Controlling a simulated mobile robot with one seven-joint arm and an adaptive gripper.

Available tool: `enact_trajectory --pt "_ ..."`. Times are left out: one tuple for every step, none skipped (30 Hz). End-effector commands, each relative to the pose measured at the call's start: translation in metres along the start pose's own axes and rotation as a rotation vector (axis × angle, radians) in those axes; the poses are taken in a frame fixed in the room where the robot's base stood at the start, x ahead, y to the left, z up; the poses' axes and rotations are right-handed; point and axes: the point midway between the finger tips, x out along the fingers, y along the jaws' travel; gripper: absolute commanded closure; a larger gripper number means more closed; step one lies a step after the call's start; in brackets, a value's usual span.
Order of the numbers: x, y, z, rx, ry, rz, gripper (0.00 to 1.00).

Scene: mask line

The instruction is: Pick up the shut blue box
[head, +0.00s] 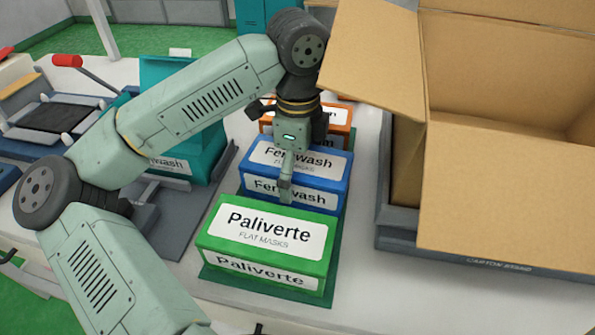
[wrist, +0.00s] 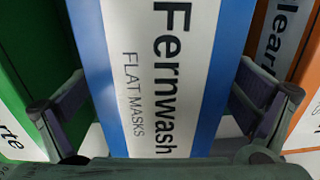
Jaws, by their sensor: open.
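The shut blue box (head: 322,167), with a white "Fernwash FLAT MASKS" label, stands in a row between a green box and an orange box. My gripper (head: 287,185) is over the blue box, pointing down. In the wrist view the blue box (wrist: 224,70) fills the middle, and the open fingers of my gripper (wrist: 165,108) stand on either side of it. One finger is toward the green box and the other toward the orange box. I cannot tell whether either finger touches the blue box.
The green Paliverte box (head: 210,240) is close in front, and the orange box (head: 343,112) close behind, partly hidden by my arm. A large open carton (head: 500,190) stands on a grey stand at right. A teal box (head: 205,150) is at left.

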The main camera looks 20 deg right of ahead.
Motion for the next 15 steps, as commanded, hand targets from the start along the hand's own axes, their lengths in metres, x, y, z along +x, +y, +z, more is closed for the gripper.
enact_trajectory --pt "0.0 0.0 0.0 0.0 0.0 0.0 0.0" --pt "-0.0001 0.0 0.0 0.0 0.0 0.0 0.0" --pt "-0.0001 0.0 0.0 0.0 0.0 0.0 0.01" --pt "-0.0002 0.0 0.0 0.0 0.0 0.0 0.03" --pt "-0.0002 0.0 0.0 0.0 0.0 0.0 0.05" --pt "-0.0003 0.0 0.0 0.0 0.0 0.0 0.08" --pt "-0.0003 0.0 0.0 0.0 0.0 0.0 0.1" --pt "-0.0003 0.0 0.0 0.0 0.0 0.0 0.12" --pt "-0.0003 0.0 0.0 0.0 0.0 0.0 0.15" --pt "-0.0004 0.0 0.0 0.0 0.0 0.0 0.17" --pt "-0.0004 0.0 0.0 0.0 0.0 0.0 0.19" --pt "-0.0004 0.0 0.0 0.0 0.0 0.0 0.21" --pt "-0.0004 0.0 0.0 0.0 0.0 0.0 0.23" --pt "-0.0004 0.0 0.0 0.0 0.0 0.0 0.25" --pt "-0.0005 0.0 0.0 0.0 0.0 0.0 0.28"
